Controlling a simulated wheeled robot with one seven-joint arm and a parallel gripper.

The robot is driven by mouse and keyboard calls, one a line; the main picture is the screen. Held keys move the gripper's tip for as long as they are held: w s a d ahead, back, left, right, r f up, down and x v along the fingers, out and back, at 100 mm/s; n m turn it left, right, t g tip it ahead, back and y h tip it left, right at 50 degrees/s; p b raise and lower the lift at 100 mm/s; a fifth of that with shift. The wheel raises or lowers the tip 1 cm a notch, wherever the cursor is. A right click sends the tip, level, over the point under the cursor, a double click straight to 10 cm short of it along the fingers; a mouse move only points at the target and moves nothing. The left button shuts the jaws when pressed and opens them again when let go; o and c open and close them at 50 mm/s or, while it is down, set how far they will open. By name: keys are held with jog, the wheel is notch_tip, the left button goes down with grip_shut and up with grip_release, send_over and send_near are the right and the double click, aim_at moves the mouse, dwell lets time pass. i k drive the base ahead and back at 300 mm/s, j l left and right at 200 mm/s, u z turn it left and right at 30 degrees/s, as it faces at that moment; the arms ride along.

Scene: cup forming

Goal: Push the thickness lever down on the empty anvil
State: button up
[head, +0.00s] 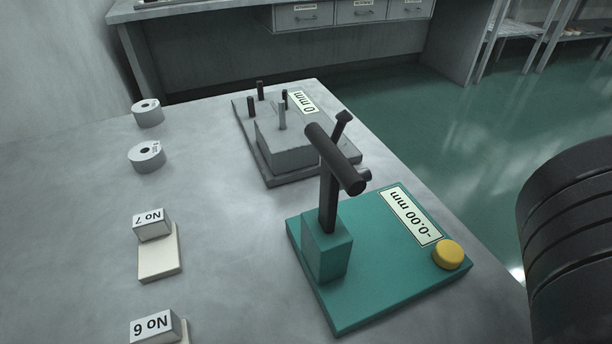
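The thickness gauge has a teal base (395,275) with a teal block (328,248) at its left side. A dark post rises from the block and carries a thick dark cylinder that slants down to the right. The thickness lever (343,118) looks like the thin dark piece with a wedge-shaped end, sticking up behind the cylinder. I cannot make out the anvil, and no workpiece shows on the gauge. Its display (411,216) reads -0.00 mm upside down. A yellow button (448,255) sits at the right corner. My gripper is not in view; a black ridged part of my arm shows at right.
A grey fixture (290,150) with several pegs and a "0 mm" label stands behind the gauge. Two grey rings (147,155) and "No 7" (152,224) and "No 6" (155,327) blocks are at left. The grey table's (230,250) middle is clear.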

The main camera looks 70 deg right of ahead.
aim_at(338, 173)
jog(key=k+l+u, duration=0.1)
jog(key=k, duration=0.55)
jog(key=k+l+u, duration=0.15)
jog(key=k, duration=0.55)
jog(key=l, duration=0.1)
